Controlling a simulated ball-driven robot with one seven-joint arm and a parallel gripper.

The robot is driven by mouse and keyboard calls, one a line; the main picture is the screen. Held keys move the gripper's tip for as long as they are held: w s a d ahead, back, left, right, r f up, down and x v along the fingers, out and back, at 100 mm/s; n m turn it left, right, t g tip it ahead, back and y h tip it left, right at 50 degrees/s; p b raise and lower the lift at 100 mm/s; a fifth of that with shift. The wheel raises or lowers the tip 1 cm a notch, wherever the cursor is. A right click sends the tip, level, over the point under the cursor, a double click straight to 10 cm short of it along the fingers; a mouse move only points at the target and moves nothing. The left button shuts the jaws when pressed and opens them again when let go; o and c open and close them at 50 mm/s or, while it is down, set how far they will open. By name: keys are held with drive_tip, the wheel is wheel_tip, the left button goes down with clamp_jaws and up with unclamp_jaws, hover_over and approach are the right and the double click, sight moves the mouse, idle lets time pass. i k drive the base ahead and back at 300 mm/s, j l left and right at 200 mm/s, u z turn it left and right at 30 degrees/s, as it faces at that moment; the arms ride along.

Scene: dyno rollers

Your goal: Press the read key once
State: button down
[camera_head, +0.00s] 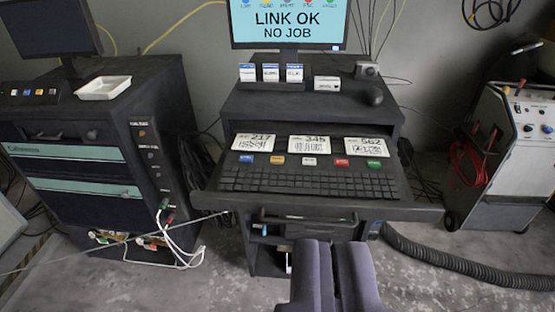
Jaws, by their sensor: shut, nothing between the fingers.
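A pull-out keyboard tray (420,207) juts from a black cabinet in the middle. Above its black keyboard (300,180) runs a row of coloured keys: blue (247,158), yellow (277,160), white (309,161), red (342,163) and green (374,164). Their labels are too small to read, so I cannot tell which is the read key. The monitor (290,25) reads "LINK OK" and "NO JOB" under small coloured icons. My gripper (332,245) is shut and empty at the bottom centre. In the picture it lies below the tray's front edge, apart from the keys.
Cards numbered 217 (261,143), 345 (309,145) and 562 (367,147) lie behind the keys. A mouse (374,96) sits on the cabinet top. A black machine (95,140) stands left, a wheeled white unit (515,150) right. A hose (460,265) crosses the floor.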

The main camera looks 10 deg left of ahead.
sight(274, 160)
drive_tip(key=i+z, duration=0.45)
drive_tip(key=i, duration=1.15)
